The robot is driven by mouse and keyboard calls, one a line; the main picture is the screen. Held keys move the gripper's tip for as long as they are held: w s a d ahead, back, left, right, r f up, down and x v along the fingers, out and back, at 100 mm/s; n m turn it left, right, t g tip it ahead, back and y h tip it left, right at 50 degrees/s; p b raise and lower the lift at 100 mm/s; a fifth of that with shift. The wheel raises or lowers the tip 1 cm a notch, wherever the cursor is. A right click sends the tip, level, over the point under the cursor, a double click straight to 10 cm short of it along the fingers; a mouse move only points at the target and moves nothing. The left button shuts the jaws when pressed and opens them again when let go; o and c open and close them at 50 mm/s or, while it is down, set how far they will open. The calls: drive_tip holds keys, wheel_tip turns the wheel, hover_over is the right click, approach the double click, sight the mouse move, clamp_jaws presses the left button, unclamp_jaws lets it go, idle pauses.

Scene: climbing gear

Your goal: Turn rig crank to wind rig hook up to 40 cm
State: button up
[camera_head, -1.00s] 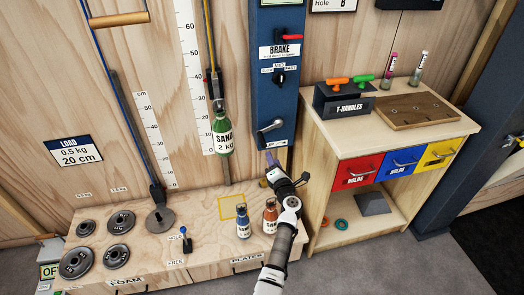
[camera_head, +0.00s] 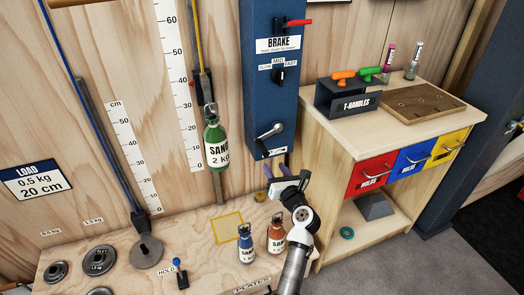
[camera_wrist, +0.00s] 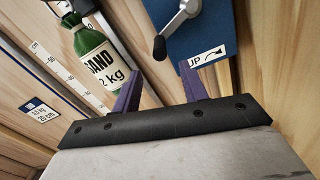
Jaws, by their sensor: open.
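The rig crank (camera_head: 270,131) is a small silver lever with a dark knob, low on the blue post (camera_head: 270,60). It also shows in the wrist view (camera_wrist: 176,28), near an UP arrow label. The bottle spans roughly the 0 to 20 marks. My gripper (camera_head: 276,172) has purple fingers and is open and empty, below the crank and apart from it. In the wrist view the crank lies just beyond the fingertips (camera_wrist: 160,82).
A red brake lever (camera_head: 298,22) and a speed knob (camera_head: 279,75) sit above the crank. A drawer cabinet (camera_head: 345,150) stands close on the right.

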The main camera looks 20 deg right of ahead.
sight(263, 150)
drive_tip(key=w, duration=1)
drive_tip(key=shift+w+a, duration=0.25)
drive_tip(key=shift+w, duration=0.15)
clamp_jaws()
